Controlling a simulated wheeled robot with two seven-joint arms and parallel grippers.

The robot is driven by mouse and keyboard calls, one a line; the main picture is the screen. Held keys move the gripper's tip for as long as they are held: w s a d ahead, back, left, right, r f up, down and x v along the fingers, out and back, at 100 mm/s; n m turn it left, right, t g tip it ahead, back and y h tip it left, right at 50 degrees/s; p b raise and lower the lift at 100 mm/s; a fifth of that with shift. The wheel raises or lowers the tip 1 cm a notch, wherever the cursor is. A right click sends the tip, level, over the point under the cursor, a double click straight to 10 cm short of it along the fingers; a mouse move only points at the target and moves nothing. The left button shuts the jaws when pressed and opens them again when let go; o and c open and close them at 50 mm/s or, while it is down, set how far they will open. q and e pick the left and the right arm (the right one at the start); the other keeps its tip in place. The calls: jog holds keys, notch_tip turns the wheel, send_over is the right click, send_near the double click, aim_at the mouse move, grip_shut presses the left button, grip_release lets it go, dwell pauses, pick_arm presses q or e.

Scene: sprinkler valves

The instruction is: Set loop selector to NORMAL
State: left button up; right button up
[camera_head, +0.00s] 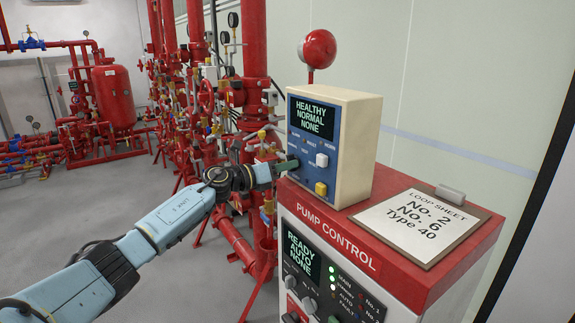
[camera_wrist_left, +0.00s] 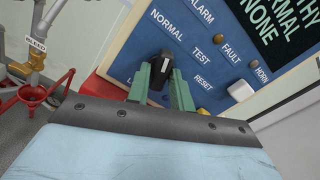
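The loop panel (camera_head: 333,145) is a cream box with a blue face on top of the red cabinet. Its screen (camera_head: 312,116) reads HEALTHY, NORMAL, NONE. In the left wrist view the black selector knob (camera_wrist_left: 161,70) sits among the labels NORMAL, TEST, RESET and one partly hidden label starting with L. My left gripper (camera_head: 287,165) is at the lower left of the blue face. In the left wrist view its green fingers (camera_wrist_left: 161,86) stand on either side of the knob. Whether they press on it cannot be told. The knob's exact pointing is unclear. My right gripper is not in view.
The red PUMP CONTROL cabinet (camera_head: 405,275) stands below, with a loop sheet clipboard (camera_head: 425,222) on top. A white button (camera_head: 322,160) and a yellow button (camera_head: 321,188) stick out of the blue face. Red pipes and valves (camera_head: 205,100) stand behind my left arm.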

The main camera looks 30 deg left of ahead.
pick_arm(q)
jog(key=o, duration=0.4)
jog(key=shift+c, duration=0.2)
jog(key=v, duration=0.6)
jog(key=shift+b, duration=0.35)
